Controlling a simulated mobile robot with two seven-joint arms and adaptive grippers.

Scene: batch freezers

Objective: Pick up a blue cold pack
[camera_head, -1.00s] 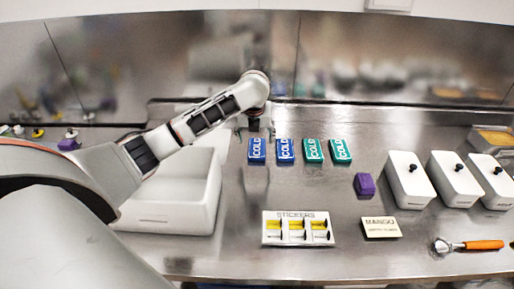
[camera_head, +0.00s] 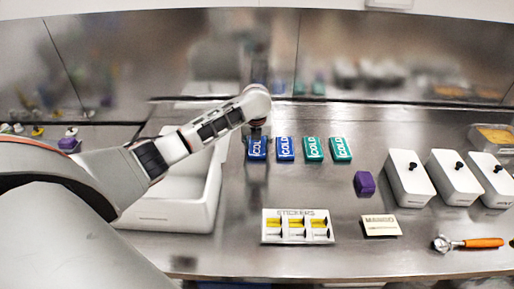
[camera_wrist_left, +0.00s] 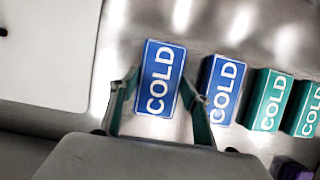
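Two blue cold packs lettered COLD lie on the steel counter. The left blue pack (camera_head: 257,152) is partly covered by my left gripper (camera_head: 257,136) in the head view. In the left wrist view this left pack (camera_wrist_left: 161,77) lies between the two spread fingers of my left gripper (camera_wrist_left: 160,92), one on each side with small gaps; whether they touch it I cannot tell. The right blue pack (camera_head: 285,149) lies just to its right and shows beside the right finger in the wrist view (camera_wrist_left: 222,90). My right gripper is not in view.
Two teal COLD packs (camera_head: 313,150) (camera_head: 340,150) lie right of the blue ones. A white open bin (camera_head: 165,215) stands to the left. A purple block (camera_head: 364,184), a sticker tray (camera_head: 297,240) and white lidded tubs (camera_head: 408,185) stand nearby.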

